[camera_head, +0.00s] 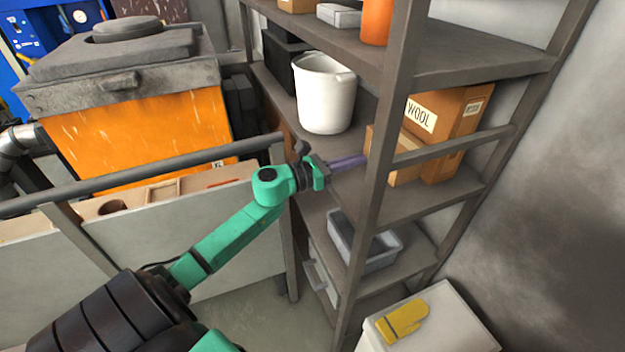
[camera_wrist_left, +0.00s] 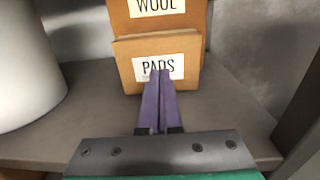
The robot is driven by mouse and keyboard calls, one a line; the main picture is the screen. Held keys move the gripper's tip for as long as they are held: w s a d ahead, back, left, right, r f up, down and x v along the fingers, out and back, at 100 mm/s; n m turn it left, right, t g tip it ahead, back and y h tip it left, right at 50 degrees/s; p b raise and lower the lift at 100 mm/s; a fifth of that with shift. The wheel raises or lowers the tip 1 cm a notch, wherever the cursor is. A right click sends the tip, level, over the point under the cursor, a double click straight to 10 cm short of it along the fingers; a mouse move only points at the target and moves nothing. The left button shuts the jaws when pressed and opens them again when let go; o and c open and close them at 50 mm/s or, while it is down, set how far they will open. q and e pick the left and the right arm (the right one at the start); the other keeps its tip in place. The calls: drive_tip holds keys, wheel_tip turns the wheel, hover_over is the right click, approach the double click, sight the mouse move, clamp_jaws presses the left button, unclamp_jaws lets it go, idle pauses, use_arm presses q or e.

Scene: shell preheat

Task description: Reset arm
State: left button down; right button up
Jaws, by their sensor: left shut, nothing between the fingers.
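My left arm is green and comes in from the left in the head view. Its gripper (camera_head: 348,162) reaches into a grey shelf unit, over the middle shelf. In the left wrist view the purple fingers (camera_wrist_left: 159,100) are together with nothing between them. They point at a small cardboard box labelled PADS (camera_wrist_left: 155,68) and overlap the lower part of its label. I cannot tell whether they touch it. Behind it is a larger cardboard box labelled WOOL (camera_wrist_left: 165,22). My right gripper is not in view.
A white bucket (camera_head: 325,92) stands on the shelf left of the boxes. A shelf post (camera_head: 377,170) is close to the gripper. A grey bin (camera_head: 375,249) sits below. A yellow mitt (camera_head: 403,319) lies on a white box. An orange machine (camera_head: 150,135) stands at left.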

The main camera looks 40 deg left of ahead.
use_arm(q)
drive_tip(key=b+v, duration=0.3)
drive_tip(key=v, duration=0.6)
drive_tip(key=a+f+n+y, duration=0.4)
drive_tip(key=a+f+n, duration=0.1)
drive_tip(key=f+n, duration=0.35)
drive_tip(key=a+f+n+y, duration=0.3)
drive_tip(key=a+f+n, duration=0.35)
drive_tip(key=f, duration=0.35)
drive_tip(key=s+f+n+g+y, duration=0.4)
drive_tip(key=f+n, duration=0.5)
drive_tip(key=f, duration=0.6)
drive_tip(key=s+d+f+n+g, duration=0.25)
drive_tip(key=s+f+n, duration=0.35)
drive_tip(key=s+f, duration=0.5)
drive_tip(key=s+d+f+n+g+h, duration=0.1)
drive_tip(key=s+d+f+n+g, duration=0.3)
drive_tip(key=s+d+f, duration=0.2)
drive_tip(key=s+d+f+n+g+h, duration=0.1)
drive_tip(key=s+d+f+n+g, duration=0.3)
drive_tip(key=s+d+f, duration=0.3)
drive_tip(key=s+f+n, duration=0.1)
drive_tip(key=s+f, duration=0.3)
drive_tip(key=s, duration=0.4)
drive_tip(key=shift+s+d+f, duration=0.2)
drive_tip(key=shift+s+d, duration=0.05)
drive_tip(key=shift+s, duration=0.05)
